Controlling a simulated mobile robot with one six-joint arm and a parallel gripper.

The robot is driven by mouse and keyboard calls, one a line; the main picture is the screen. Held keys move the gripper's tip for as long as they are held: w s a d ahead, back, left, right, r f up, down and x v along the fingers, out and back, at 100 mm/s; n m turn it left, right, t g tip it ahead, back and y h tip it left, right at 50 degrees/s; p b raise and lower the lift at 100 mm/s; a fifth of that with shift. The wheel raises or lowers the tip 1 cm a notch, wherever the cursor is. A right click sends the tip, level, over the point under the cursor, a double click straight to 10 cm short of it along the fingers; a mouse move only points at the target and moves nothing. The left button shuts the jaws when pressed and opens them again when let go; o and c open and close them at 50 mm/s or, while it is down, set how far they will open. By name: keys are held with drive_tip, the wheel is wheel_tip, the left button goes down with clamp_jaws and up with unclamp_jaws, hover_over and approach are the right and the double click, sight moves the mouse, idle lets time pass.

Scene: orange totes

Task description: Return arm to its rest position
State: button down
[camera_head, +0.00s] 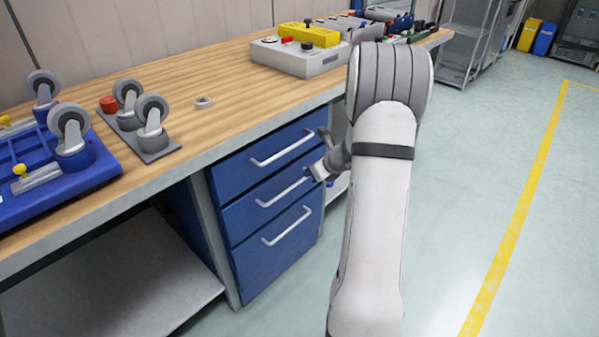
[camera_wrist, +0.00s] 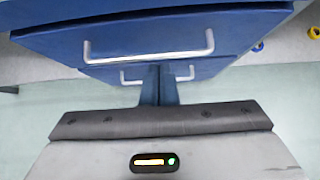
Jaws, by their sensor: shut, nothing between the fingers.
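My arm (camera_head: 380,200) rises from the bottom of the head view and bends over at its top. My gripper (camera_head: 313,172) shows to the left of the arm, in front of the blue drawers and below the worktop's edge. In the wrist view my gripper's fingers (camera_wrist: 159,84) are together and hold nothing. They are in front of the blue drawer unit (camera_wrist: 190,38), whose handles show. In the head view I cannot tell the gap between the fingers and the drawer fronts. Part of the wrist is hidden behind the arm.
A wooden workbench (camera_head: 205,78) with a blue drawer unit (camera_head: 268,210) stands to the left. It bears caster wheels (camera_head: 152,113), a blue fixture (camera_head: 100,170) and a grey control box (camera_head: 290,60). Open floor (camera_head: 480,170) with a yellow line lies to the right.

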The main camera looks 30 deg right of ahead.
drive_tip(key=shift+p+v, duration=0.35)
drive_tip(key=shift+v, duration=1.85)
